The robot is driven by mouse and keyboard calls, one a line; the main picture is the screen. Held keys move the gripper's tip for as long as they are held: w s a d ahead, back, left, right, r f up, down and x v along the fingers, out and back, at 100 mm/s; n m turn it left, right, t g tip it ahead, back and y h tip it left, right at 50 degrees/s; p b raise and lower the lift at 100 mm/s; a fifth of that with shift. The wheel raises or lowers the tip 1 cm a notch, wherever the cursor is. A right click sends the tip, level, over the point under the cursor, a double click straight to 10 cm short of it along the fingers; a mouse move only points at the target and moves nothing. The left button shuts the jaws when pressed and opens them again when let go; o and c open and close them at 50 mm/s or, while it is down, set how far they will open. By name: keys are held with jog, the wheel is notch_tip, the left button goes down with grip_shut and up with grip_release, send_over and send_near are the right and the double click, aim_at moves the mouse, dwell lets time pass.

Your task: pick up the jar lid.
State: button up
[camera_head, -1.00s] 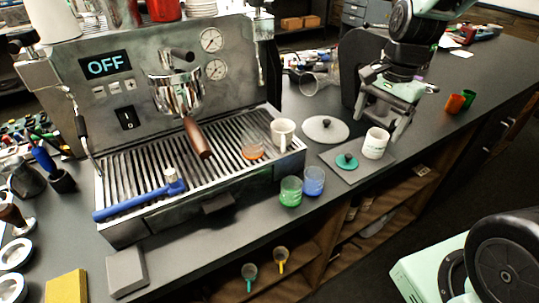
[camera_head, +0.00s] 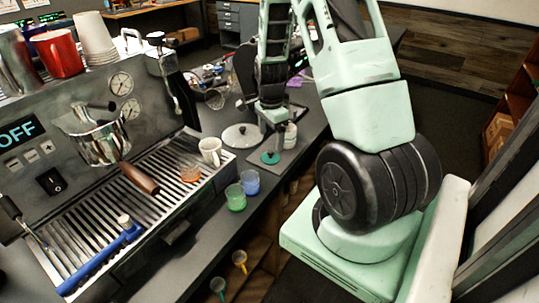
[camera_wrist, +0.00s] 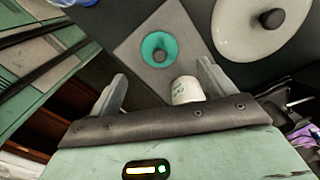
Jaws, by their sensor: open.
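The teal jar lid (camera_head: 270,158), round with a dark knob, lies flat on a grey square mat (camera_head: 287,160). In the wrist view the lid (camera_wrist: 158,49) shows just beyond the fingertips, roughly midway between them. The white jar (camera_head: 290,136) stands upright on the mat beside the lid. My gripper (camera_head: 270,140) is open and empty, pointing down above the mat near the lid. Its two fingers also show in the wrist view (camera_wrist: 163,72).
A large pale round lid (camera_head: 242,136) with a black knob lies behind the mat. Blue (camera_head: 250,182) and green (camera_head: 235,197) cups stand near the counter's front edge. The espresso machine (camera_head: 85,150) fills the left.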

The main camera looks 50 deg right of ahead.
aim_at(270, 152)
jog(key=shift+f+p, duration=1.3)
jog(key=shift+f, duration=2.05)
jog(key=c, duration=1.1)
jog(key=shift+o, duration=0.2)
jog(key=shift+r, duration=0.15)
